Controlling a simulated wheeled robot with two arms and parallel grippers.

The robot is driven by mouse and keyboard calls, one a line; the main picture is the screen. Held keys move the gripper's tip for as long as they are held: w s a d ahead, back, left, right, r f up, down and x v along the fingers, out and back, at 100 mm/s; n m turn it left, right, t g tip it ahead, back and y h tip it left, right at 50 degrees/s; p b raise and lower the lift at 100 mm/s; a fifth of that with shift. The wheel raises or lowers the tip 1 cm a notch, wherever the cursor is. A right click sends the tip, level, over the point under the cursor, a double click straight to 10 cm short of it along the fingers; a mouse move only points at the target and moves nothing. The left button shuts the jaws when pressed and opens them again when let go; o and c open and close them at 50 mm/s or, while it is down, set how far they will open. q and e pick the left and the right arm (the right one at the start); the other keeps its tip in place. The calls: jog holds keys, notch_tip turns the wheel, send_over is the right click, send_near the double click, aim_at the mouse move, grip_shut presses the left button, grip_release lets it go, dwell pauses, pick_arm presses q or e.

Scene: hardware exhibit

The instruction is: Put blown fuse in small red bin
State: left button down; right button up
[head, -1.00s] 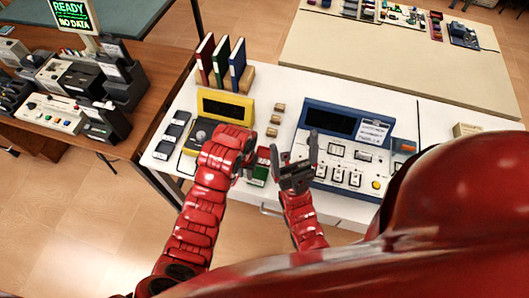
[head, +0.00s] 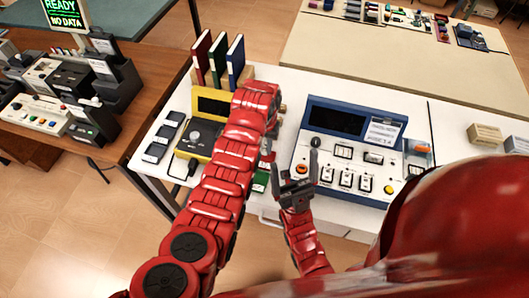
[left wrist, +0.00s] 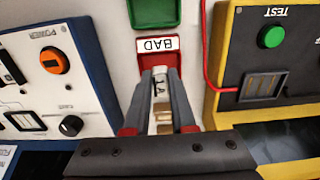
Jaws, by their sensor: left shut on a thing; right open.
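My left gripper (left wrist: 164,75) is shut on a small pale fuse (left wrist: 160,88) with dark lettering, seen between the fingers in the left wrist view. A small red bin (left wrist: 144,62) with a white BAD label is just beyond the fingertips in that view, partly hidden by them. I cannot tell the height of the fuse over it. My right gripper (head: 294,166) is open and empty at the blue panel's left front corner.
A green bin (left wrist: 153,12) adjoins the red one. A yellow tester (head: 213,104) stands to the left and a blue panel (head: 343,118) to the right in the head view. Binders (head: 235,58) stand behind. Black devices (head: 155,152) lie at the table's left edge.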

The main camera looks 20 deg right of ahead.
aim_at(265, 149)
pick_arm(q)
notch_tip(265, 149, down, 2)
jog(key=shift+f+p, duration=0.1)
jog(key=shift+p, duration=0.55)
jog(key=shift+f, duration=0.3)
jog(key=shift+s+a+f, duration=0.1)
jog(key=shift+s+f, duration=0.1)
jog(key=shift+f, duration=0.05)
jog(key=c, duration=1)
grip_release()
jog(key=shift+f, duration=0.15)
jog(key=shift+w, duration=0.15)
